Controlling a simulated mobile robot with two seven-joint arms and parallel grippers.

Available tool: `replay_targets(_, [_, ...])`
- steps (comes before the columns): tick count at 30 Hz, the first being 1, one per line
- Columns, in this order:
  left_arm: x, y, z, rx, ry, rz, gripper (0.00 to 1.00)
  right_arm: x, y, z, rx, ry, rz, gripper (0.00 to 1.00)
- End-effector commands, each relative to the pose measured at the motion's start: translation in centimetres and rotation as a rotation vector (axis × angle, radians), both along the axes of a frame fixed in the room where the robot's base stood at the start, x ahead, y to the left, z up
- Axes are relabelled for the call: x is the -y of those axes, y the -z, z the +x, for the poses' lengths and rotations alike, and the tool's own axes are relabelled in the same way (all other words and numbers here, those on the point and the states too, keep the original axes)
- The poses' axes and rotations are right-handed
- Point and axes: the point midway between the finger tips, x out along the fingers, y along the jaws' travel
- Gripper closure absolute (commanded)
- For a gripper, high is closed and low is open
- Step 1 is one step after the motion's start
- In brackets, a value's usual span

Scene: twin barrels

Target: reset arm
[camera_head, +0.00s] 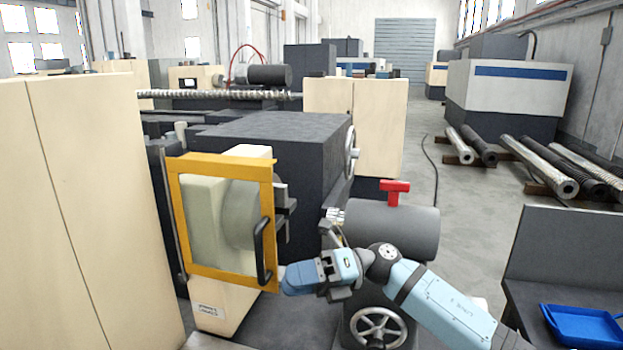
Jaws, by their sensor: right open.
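My right arm (440,303), light blue with dark joints, comes in from the lower right. Its right gripper (322,271) is open, with nothing seen between its fingers. It is just right of the black handle (262,252) on the yellow-framed machine door (222,168), with a small gap showing between the gripper and the handle. The finger ends are small and hard to make out. My left arm and left gripper do not show.
A grey cylinder (410,232) with a red handle (395,187) is behind my right arm. A handwheel (380,328) is below it. A cream cabinet (95,215) fills the left. A blue tray (585,325) lies at lower right. Open floor (480,200) extends behind, right of centre.

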Motion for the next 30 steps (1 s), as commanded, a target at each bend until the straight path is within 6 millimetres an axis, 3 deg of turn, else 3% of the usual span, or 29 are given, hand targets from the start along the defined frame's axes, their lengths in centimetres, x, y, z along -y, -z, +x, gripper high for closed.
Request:
replay_targets(5, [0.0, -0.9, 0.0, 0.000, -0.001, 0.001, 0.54, 0.4, 2.4, -1.2, -0.352, 0.174, 0.244, 0.57])
replay_targets(11, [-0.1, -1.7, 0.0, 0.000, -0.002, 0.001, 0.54, 3.4, 6.7, -1.6, -0.775, 0.403, 0.464, 0.57])
replay_targets(19, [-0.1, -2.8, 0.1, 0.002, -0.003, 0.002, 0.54, 9.8, 16.1, -4.3, -1.346, 0.733, 0.666, 0.57])
replay_targets(23, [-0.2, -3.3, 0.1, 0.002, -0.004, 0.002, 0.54, 13.4, 21.9, -7.8, -1.638, 0.909, 0.734, 0.57])
replay_targets(27, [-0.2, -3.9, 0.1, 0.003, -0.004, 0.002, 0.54, 17.2, 28.0, -13.3, -1.943, 1.101, 0.785, 0.57])
replay_targets(30, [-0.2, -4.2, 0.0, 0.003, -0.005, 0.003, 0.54, 19.3, 31.4, -17.6, -2.128, 1.222, 0.802, 0.57])
